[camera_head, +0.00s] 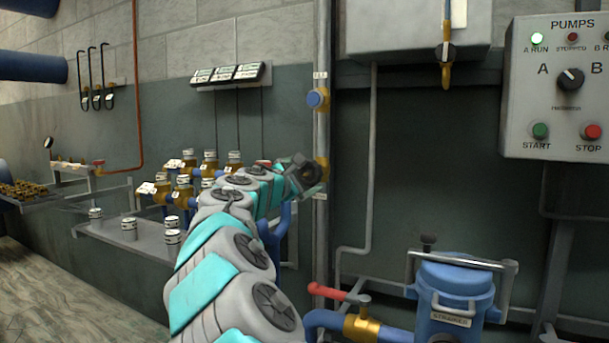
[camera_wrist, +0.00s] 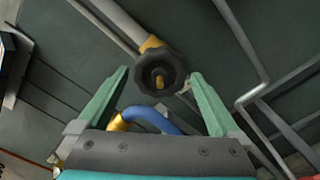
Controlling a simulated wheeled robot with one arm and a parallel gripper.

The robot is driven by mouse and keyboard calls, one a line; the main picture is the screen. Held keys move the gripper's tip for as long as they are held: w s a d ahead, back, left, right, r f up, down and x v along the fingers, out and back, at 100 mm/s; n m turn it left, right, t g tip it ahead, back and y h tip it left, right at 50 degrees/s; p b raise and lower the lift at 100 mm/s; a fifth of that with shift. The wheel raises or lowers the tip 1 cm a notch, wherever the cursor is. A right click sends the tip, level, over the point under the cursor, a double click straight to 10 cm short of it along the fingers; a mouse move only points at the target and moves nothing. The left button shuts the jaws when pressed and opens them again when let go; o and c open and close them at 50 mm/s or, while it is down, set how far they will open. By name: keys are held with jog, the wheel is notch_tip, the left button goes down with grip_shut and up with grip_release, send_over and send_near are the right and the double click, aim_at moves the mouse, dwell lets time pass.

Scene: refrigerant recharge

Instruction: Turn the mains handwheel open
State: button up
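A black lobed handwheel (camera_wrist: 160,82) with a yellow hub shows in the upper middle of the wrist view. It sits on a yellow valve body (camera_wrist: 151,44) on a grey pipe. My gripper (camera_wrist: 159,74) is open, its two green fingers apart, one on the left and one on the right of the wheel. I see gaps between the fingers and the rim and cannot tell the depth. In the head view my gripper (camera_head: 304,175) is at the vertical pipe, by a yellow fitting (camera_head: 321,166). The black handwheel is not clearly visible there.
A blue knob (camera_head: 317,98) sits higher on the vertical pipe (camera_head: 322,130). Yellow valves with white labels (camera_head: 208,158) stand left behind my arm. A red lever (camera_head: 340,293) and blue strainer (camera_head: 453,290) are low right. A pump panel (camera_head: 555,90) hangs at right.

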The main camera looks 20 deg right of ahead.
jog(key=v, duration=0.7)
jog(key=shift+p, duration=0.3)
dwell(0.3)
